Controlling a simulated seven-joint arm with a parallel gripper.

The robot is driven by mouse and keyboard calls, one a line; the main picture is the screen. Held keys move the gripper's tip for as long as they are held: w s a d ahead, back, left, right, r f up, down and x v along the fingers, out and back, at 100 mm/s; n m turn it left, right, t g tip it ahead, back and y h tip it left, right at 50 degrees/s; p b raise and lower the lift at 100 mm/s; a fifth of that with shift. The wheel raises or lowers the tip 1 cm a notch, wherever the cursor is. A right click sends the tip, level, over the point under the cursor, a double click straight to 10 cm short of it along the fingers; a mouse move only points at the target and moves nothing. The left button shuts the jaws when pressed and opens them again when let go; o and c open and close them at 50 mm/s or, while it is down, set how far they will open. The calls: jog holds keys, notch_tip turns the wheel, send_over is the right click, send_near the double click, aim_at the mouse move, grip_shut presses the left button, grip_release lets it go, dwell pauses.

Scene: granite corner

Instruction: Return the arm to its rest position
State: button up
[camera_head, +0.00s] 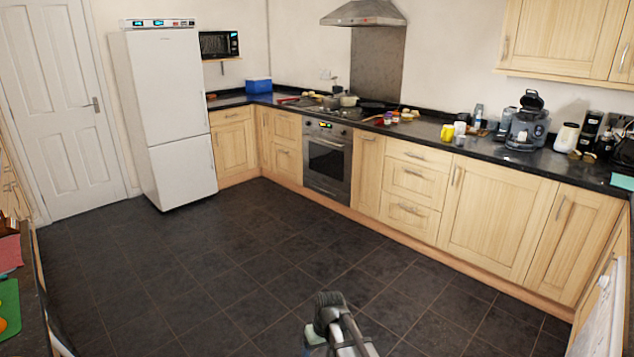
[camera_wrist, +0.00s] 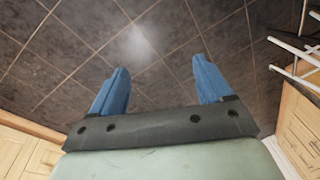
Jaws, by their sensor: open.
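In the head view my gripper (camera_head: 318,334) shows at the bottom middle, over the dark tiled floor (camera_head: 240,265). The wrist view shows my gripper (camera_wrist: 160,88) with its two blue fingers spread wide apart. Nothing is between the fingers, only floor tiles beyond them. My gripper touches nothing that I can see. Most of my arm is outside the head view.
A dark worktop (camera_head: 490,152) over wooden cabinets (camera_head: 498,217) runs along the back and right. A white fridge (camera_head: 165,110) stands at the left. A white rack (camera_wrist: 296,52) is at the wrist view's right edge. The middle floor is clear.

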jog(key=s+d+f+m+h, duration=0.1)
jog(key=s+d+f+m, duration=0.15)
jog(key=s+d, duration=0.4)
jog(key=s+d+f+m+h, duration=0.1)
jog(key=s+d+f+m, duration=0.15)
jog(key=d, duration=0.75)
jog(key=s+f+g, duration=0.3)
jog(key=s+f, duration=0.7)
jog(key=s, duration=0.5)
jog(key=s+f+g, duration=0.4)
jog(key=s+f, duration=0.7)
jog(key=s, duration=0.4)
jog(key=shift+n, duration=0.3)
jog(key=shift+r, duration=0.1)
